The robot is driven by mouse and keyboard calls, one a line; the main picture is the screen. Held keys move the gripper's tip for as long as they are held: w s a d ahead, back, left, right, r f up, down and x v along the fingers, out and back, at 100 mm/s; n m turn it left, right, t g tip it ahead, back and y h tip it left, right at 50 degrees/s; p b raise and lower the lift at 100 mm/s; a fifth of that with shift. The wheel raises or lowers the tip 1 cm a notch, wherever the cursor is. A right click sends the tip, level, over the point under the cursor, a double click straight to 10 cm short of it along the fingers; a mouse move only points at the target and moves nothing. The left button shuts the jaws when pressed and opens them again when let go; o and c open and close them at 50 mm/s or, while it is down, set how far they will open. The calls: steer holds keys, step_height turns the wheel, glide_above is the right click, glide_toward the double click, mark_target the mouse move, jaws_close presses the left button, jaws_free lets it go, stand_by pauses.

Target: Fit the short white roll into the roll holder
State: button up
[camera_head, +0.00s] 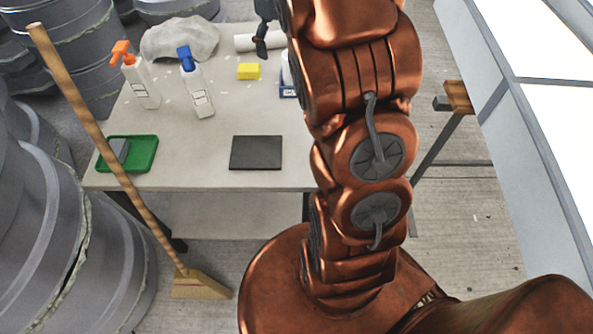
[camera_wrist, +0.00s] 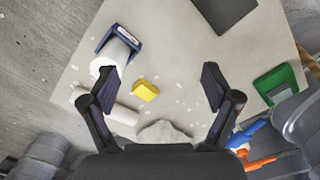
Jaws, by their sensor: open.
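The blue roll holder (camera_wrist: 121,36) is at the upper left in the wrist view. A thick, short white roll (camera_wrist: 105,62) shows right against it; I cannot tell whether it sits in the holder or only beside it. In the head view the holder (camera_head: 287,92) is mostly hidden behind my arm. A longer, thinner white roll (camera_wrist: 122,113) lies on the table, also seen at the back in the head view (camera_head: 257,42). My gripper (camera_wrist: 161,87) is open and empty above the table, its left finger overlapping the rolls in the picture.
A yellow block (camera_head: 248,71), two spray bottles (camera_head: 198,88) (camera_head: 142,86), a crumpled grey-white cloth (camera_head: 180,38), a green tray (camera_head: 146,153) and a dark plate (camera_head: 256,153) share the table (camera_head: 210,130). A broom (camera_head: 105,140) leans at the left. Grey moulds (camera_head: 70,240) crowd the left side.

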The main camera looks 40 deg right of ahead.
steer(key=s+a+f, duration=0.1)
steer(key=s+a, duration=0.5)
steer(key=s, duration=0.4)
steer(key=s+a+f+m, duration=0.1)
steer(key=s+a, duration=0.5)
steer(key=s, duration=0.4)
steer(key=s+a+f+g, duration=0.1)
steer(key=s+a, duration=0.5)
steer(key=s, duration=0.5)
steer(key=shift+m, duration=0.4)
steer(key=shift+r+p, duration=0.85)
steer(key=shift+r, duration=0.05)
